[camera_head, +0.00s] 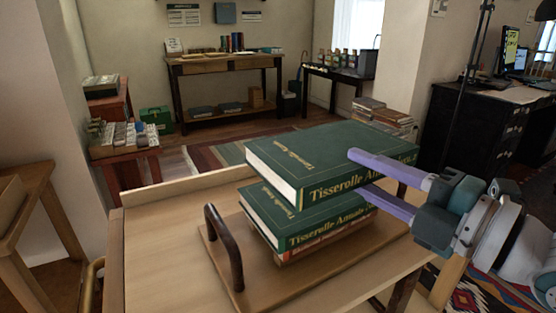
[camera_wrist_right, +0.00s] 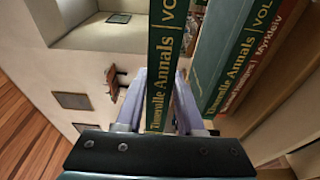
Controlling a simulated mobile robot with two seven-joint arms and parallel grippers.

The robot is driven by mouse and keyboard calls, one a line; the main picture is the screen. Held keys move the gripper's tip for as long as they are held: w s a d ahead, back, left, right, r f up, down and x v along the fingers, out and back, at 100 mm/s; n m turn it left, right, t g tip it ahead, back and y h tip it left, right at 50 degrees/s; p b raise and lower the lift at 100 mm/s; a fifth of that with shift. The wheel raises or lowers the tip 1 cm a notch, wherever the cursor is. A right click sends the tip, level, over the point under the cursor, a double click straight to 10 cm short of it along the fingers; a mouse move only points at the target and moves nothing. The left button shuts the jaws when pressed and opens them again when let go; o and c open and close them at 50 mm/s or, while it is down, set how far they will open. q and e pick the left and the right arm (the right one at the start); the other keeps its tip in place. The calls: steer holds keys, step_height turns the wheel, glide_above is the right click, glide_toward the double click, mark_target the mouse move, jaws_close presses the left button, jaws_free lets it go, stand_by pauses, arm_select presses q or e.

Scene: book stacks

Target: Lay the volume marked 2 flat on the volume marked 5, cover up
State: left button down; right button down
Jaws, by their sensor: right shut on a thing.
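My right gripper (camera_head: 364,172) is shut on a green volume (camera_head: 320,158) with gold lettering, "Tisserolle Annals". One finger lies over its cover and the other under it. The volume is held roughly flat, cover up, a little above a second green volume (camera_head: 302,221) of the same title. In the right wrist view the held volume (camera_wrist_right: 167,60) stands between the fingers, apart from the second volume (camera_wrist_right: 232,62). The volume numbers are cut off or hidden. A red book (camera_head: 330,243) lies under the second volume. My left gripper is not in view.
The stack lies on a wooden board (camera_head: 225,262) with a dark curved handle (camera_head: 225,245), on a light wooden table (camera_head: 165,240) with a raised edge. The table left of the board is clear. More books (camera_head: 380,112) are stacked on the floor behind.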

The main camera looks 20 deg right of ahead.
steer(key=shift+r, duration=0.15)
steer(key=shift+f+b, duration=2.4)
steer(key=shift+f, duration=0.95)
steer(key=shift+f, duration=0.25)
steer(key=c, duration=0.6)
jaws_free()
steer(key=shift+o, duration=0.8)
steer(key=shift+f, duration=0.2)
steer(key=shift+p+v, duration=0.5)
steer(key=shift+v, duration=0.55)
steer(key=shift+a+p+v, duration=0.2)
steer(key=shift+p+v, duration=0.1)
steer(key=shift+v, duration=0.5)
steer(key=shift+a+p+v, duration=0.15)
steer(key=shift+p+v, duration=0.2)
steer(key=shift+v, duration=0.45)
steer(key=shift+a+p+v, duration=0.2)
steer(key=shift+p+v, duration=0.1)
steer(key=shift+v, duration=0.5)
steer(key=shift+s+r, duration=0.1)
steer(key=shift+s, duration=0.05)
steer(key=shift+c, duration=0.3)
